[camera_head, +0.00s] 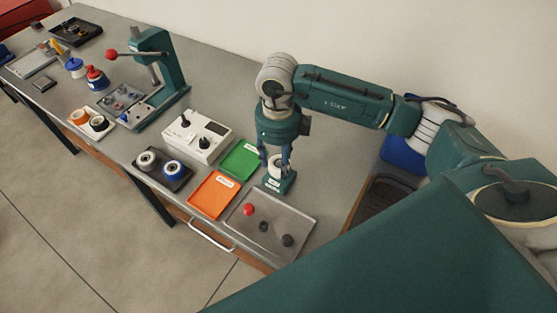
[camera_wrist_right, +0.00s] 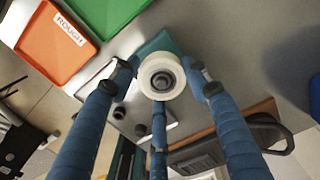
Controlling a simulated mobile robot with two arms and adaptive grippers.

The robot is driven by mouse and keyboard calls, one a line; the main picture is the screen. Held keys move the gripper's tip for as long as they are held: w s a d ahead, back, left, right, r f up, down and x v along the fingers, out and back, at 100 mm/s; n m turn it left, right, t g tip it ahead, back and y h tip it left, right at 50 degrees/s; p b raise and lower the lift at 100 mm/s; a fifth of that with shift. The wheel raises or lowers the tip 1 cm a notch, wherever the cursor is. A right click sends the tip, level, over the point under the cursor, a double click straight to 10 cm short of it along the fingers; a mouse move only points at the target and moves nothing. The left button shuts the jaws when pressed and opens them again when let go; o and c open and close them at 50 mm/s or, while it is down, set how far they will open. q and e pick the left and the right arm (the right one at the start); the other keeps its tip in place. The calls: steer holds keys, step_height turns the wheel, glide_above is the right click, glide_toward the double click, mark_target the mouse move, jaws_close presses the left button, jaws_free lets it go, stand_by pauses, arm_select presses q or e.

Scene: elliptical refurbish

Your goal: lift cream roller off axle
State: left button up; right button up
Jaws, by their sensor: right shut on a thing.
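The cream roller (camera_head: 275,161) is between the fingers of my right gripper (camera_head: 276,157), just above a teal block (camera_head: 281,185) on the bench. In the right wrist view the roller (camera_wrist_right: 161,72) appears end-on as a pale ring with a grey hub, with blue fingers around it. My right gripper is shut on the roller. Part of the teal block (camera_wrist_right: 157,45) shows behind it. The axle is hidden, so I cannot tell whether the roller is still around it. My left gripper is not in view.
A green tray (camera_head: 240,158) and an orange tray (camera_head: 213,194) lie left of the block. A grey tray (camera_head: 297,222) with a red knob and dark parts lies in front. A white control box (camera_head: 196,137) and a teal press (camera_head: 160,70) stand farther left.

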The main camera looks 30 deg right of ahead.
steer(key=shift+w+r+p, duration=0.15)
steer(key=shift+r+p, duration=0.95)
steer(key=shift+r, duration=1.25)
